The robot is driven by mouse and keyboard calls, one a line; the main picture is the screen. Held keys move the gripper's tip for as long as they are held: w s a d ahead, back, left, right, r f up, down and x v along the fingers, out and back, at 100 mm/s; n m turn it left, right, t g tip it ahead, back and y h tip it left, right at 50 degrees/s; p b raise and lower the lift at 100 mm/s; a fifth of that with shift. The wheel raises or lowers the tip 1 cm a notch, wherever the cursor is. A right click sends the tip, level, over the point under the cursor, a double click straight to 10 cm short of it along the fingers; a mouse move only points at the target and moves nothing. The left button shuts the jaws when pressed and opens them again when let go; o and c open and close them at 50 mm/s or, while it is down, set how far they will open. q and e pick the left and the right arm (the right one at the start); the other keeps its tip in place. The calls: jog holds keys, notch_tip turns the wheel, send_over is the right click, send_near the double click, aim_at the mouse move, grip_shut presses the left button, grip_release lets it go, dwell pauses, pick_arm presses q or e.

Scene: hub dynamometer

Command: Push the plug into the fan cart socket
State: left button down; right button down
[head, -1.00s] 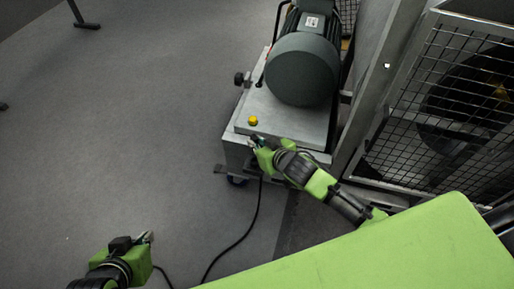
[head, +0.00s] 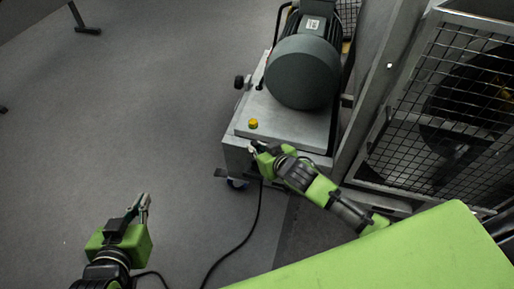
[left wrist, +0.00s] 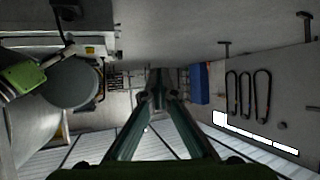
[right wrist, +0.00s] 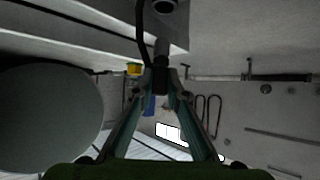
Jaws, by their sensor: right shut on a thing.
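The fan cart (head: 285,122) is a grey metal box with a dark motor on top. My right gripper (head: 255,147) is at its front side. In the right wrist view its fingertips (right wrist: 160,80) are shut on a dark plug (right wrist: 160,72). A black cable (right wrist: 141,30) runs up beside the plug. A round dark fitting (right wrist: 165,6) shows at the top edge; I cannot tell whether it is the socket. In the head view, the socket is hidden. My left gripper (head: 140,206) is over open floor, its fingertips (left wrist: 157,98) close together; nothing is clearly held.
A yellow button (head: 253,123) sits on the cart's top, and a dark knob (head: 239,81) sticks out at its left. A mesh cage (head: 440,110) stands at right. A black cable (head: 245,232) trails across the floor.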

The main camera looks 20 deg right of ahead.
jog(key=shift+f+b, duration=1.2)
jog(key=shift+b, duration=0.05)
jog(key=shift+f+b, duration=0.55)
jog(key=shift+b, duration=0.15)
pick_arm(q)
jog(key=d+r+t+h, duration=0.1)
jog(key=r+t+h, duration=0.1)
jog(key=r+t, duration=0.4)
jog(key=d+r+t+h, duration=0.2)
jog(key=r+t, duration=0.3)
jog(key=r, duration=1.1)
jog(key=shift+w+m+t, duration=0.3)
jog(key=shift+t, duration=0.1)
pick_arm(e)
jog(key=shift+f, duration=0.25)
jog(key=shift+f, duration=0.1)
pick_arm(q)
jog(key=shift+s+r+b, duration=0.1)
jog(key=shift+r+b, duration=0.05)
jog(key=shift+b, duration=0.15)
pick_arm(e)
jog(key=shift+f, duration=0.4)
pick_arm(q)
jog(key=shift+s+r, duration=0.1)
pick_arm(e)
jog(key=shift+f, duration=0.1)
